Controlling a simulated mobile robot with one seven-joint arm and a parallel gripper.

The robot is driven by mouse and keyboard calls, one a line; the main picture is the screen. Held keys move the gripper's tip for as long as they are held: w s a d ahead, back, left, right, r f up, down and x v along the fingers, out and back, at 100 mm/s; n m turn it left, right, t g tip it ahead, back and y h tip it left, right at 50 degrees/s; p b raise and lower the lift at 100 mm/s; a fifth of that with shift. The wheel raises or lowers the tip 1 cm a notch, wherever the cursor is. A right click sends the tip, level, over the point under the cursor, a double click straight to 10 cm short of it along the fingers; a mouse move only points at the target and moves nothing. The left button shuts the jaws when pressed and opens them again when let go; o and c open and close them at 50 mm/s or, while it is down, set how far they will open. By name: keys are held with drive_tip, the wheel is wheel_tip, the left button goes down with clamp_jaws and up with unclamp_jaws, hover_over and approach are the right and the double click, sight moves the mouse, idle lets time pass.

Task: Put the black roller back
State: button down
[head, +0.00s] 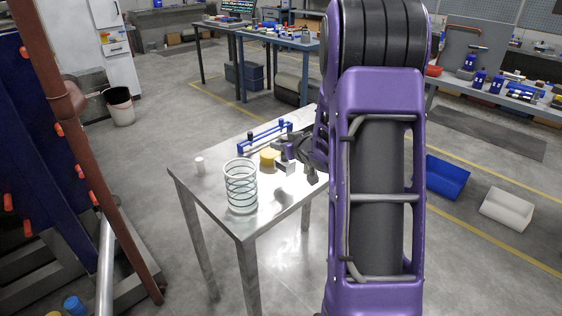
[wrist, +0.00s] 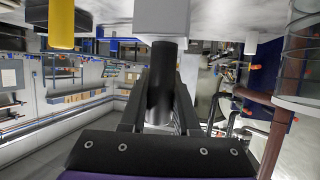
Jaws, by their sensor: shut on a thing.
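My gripper (head: 291,150) is over the metal table (head: 222,197), beside a blue rack. In the wrist view my gripper (wrist: 163,88) is shut on a dark cylinder, which I take as the black roller (wrist: 163,62). A pale block (wrist: 162,18) meets the far end of this cylinder; I cannot tell whether they are joined. The pale block also shows below my gripper in the head view (head: 285,167). The blue rack (head: 264,139) has dark knobs along it and stands near the table's far edge. The fingers partly hide the cylinder.
A yellow object (head: 268,157) stands left of my gripper, and shows in the wrist view (wrist: 61,22). A wire basket (head: 241,186) stands at the table's front, a small white cylinder (head: 199,165) at its left.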

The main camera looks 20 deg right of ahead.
drive_tip(key=shift+f+b, duration=0.35)
drive_tip(key=shift+f, duration=1.6)
drive_tip(key=shift+f, duration=0.2)
drive_tip(key=c, duration=0.6)
unclamp_jaws()
drive_tip(key=shift+c, duration=0.2)
drive_tip(key=shift+r, duration=0.1)
drive_tip(key=shift+s+r, duration=0.15)
drive_tip(key=shift+r, duration=0.05)
drive_tip(key=p+v, duration=0.1)
drive_tip(key=v, duration=1)
drive_tip(key=shift+s, duration=0.3)
